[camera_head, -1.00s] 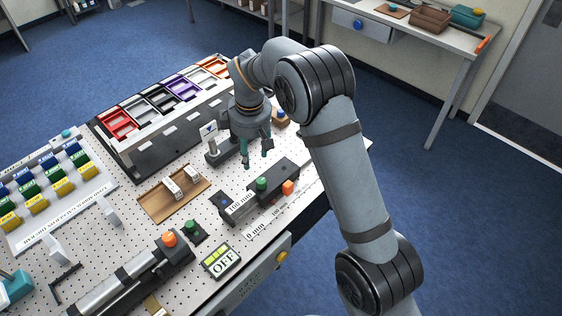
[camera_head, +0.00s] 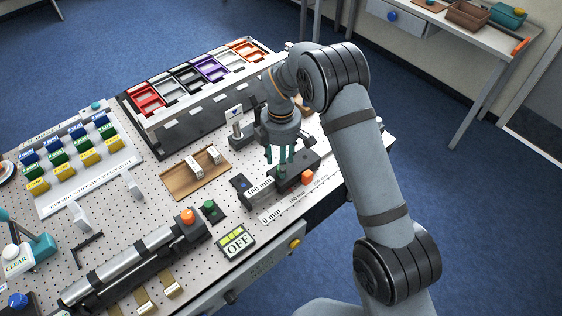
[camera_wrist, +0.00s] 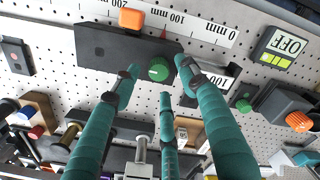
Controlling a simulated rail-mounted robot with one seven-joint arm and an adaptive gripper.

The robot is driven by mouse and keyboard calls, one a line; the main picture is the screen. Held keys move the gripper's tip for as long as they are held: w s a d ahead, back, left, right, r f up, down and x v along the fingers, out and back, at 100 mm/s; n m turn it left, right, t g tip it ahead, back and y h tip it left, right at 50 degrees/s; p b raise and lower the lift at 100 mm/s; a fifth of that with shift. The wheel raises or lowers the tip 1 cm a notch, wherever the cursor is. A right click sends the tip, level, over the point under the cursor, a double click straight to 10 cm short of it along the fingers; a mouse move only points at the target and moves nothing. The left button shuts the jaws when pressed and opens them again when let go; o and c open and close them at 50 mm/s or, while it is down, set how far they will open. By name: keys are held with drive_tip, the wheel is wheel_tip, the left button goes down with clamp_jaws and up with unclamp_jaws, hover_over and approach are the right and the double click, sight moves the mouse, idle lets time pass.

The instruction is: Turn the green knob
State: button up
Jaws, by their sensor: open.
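The green knob (camera_wrist: 158,69) sits on top of a dark block (camera_wrist: 105,50) with a ruler scale along its edge, in the wrist view. In the head view the knob is mostly hidden by my fingers. My gripper (camera_head: 280,155) is above the dark block (camera_head: 258,189) in the head view, pointing down. Its teal fingers (camera_wrist: 160,77) are spread around the knob in the wrist view, with nothing between them but the knob in line. I cannot tell whether any finger touches the knob.
An orange button or knob (camera_head: 307,177) is on the same block. A smaller green button (camera_head: 209,205) and a display reading OFF (camera_head: 236,241) are nearby. A post with a sign (camera_head: 236,130) and a wooden tray (camera_head: 190,187) stand left of my gripper. Coloured bins (camera_head: 210,68) are behind.

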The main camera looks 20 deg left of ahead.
drive_tip(key=shift+f, duration=1)
drive_tip(key=shift+c, duration=1.3)
drive_tip(key=c, duration=0.7)
clamp_jaws()
